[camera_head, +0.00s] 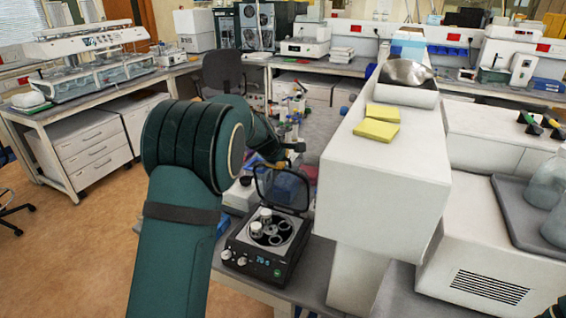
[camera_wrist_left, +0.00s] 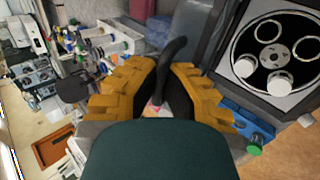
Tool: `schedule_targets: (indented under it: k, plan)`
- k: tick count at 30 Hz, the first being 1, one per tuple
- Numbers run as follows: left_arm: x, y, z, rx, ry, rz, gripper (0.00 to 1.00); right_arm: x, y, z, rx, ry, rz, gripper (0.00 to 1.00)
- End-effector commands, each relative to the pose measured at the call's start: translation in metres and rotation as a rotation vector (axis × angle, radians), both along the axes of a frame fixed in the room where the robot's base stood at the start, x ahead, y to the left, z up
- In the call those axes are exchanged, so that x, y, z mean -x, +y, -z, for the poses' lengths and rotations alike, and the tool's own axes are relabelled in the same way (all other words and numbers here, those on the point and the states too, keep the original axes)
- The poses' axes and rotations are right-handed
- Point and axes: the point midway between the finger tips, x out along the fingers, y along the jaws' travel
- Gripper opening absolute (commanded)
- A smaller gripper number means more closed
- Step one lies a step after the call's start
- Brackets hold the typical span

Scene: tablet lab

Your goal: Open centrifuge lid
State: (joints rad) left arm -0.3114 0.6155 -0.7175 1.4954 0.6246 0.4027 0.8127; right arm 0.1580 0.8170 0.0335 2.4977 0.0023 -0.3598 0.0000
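The centrifuge (camera_head: 262,262) is a small dark box with a lit display and knobs, on the bench right of my left arm. Its dark see-through lid (camera_head: 282,189) stands raised at the back, and the round rotor with white-capped tubes is uncovered. The rotor (camera_wrist_left: 278,54) also shows at the upper right in the left wrist view. My right gripper is out of view.
A tall white machine (camera_head: 385,175) with yellow note pads (camera_head: 378,128) stands close right of the centrifuge. Bottles and small items crowd the bench behind it. A grey tray (camera_head: 510,215) with glass vessels is at the right. Open floor lies at the left.

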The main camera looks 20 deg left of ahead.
Motion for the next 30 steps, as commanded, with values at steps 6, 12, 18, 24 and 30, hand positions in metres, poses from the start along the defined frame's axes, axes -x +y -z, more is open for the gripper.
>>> schedule_targets:
  k: [6, 12, 18, 24, 30]
  plan:
    - [-0.0076, 0.0049, -0.0066, 0.000, 0.010, -0.001, 0.00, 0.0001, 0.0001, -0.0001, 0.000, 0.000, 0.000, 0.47]
    - [-0.0093, 0.0068, -0.0070, 0.001, 0.017, -0.002, 0.00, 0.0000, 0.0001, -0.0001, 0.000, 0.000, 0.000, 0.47]
    - [-0.0095, 0.0072, -0.0073, 0.001, 0.018, -0.002, 0.00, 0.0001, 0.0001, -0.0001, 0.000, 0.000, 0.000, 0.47]
    - [-0.0095, 0.0075, -0.0076, 0.000, 0.017, -0.003, 0.10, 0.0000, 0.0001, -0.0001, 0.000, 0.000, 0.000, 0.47]
    - [-0.0087, 0.0071, -0.0049, 0.000, 0.022, -0.001, 0.39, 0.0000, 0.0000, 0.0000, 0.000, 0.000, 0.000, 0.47]
